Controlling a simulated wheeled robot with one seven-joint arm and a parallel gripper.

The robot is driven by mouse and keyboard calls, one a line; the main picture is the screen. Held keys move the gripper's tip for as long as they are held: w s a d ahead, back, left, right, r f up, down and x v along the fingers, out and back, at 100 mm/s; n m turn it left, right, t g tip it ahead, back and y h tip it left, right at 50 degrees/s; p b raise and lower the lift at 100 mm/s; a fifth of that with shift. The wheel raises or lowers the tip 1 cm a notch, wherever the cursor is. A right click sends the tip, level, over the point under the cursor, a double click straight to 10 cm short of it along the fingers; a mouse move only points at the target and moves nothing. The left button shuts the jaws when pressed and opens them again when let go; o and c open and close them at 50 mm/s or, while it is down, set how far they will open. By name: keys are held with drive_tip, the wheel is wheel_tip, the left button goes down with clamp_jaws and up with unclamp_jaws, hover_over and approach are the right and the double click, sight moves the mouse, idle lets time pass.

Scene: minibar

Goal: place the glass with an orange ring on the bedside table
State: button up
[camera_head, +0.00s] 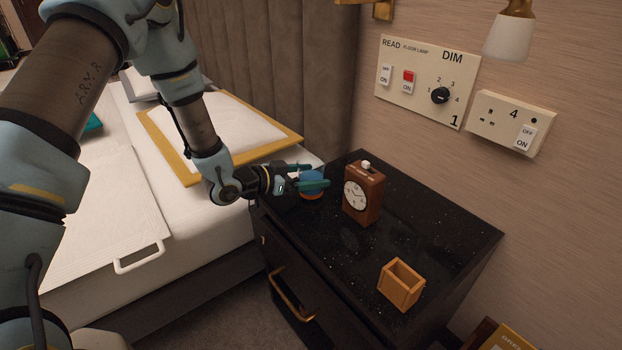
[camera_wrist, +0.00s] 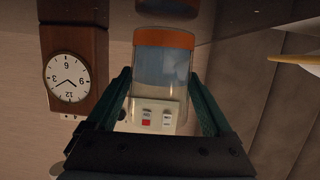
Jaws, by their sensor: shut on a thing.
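The glass with an orange ring (camera_head: 311,194) is at the back left of the black bedside table (camera_head: 330,248), by the bed side. My gripper (camera_head: 309,178) reaches it from the left, with its green fingers on either side of the glass. In the wrist view the glass (camera_wrist: 163,73) stands between the two fingers (camera_wrist: 160,105), its orange band at the top of that picture. The gripper is shut on the glass. The glass's base is at or just above the table top; I cannot tell whether it touches.
A brown wooden clock (camera_head: 363,193) stands right of the glass, close to it; it also shows in the wrist view (camera_wrist: 72,75). A small open wooden box (camera_head: 401,285) stands near the table's front. The wall with switch panels (camera_head: 420,80) is behind. The table's right part is clear.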

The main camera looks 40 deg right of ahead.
drive_tip(key=shift+f, duration=0.3)
drive_tip(key=shift+f, duration=0.2)
drive_tip(key=o, duration=1.5)
drive_tip(key=shift+r, duration=0.2)
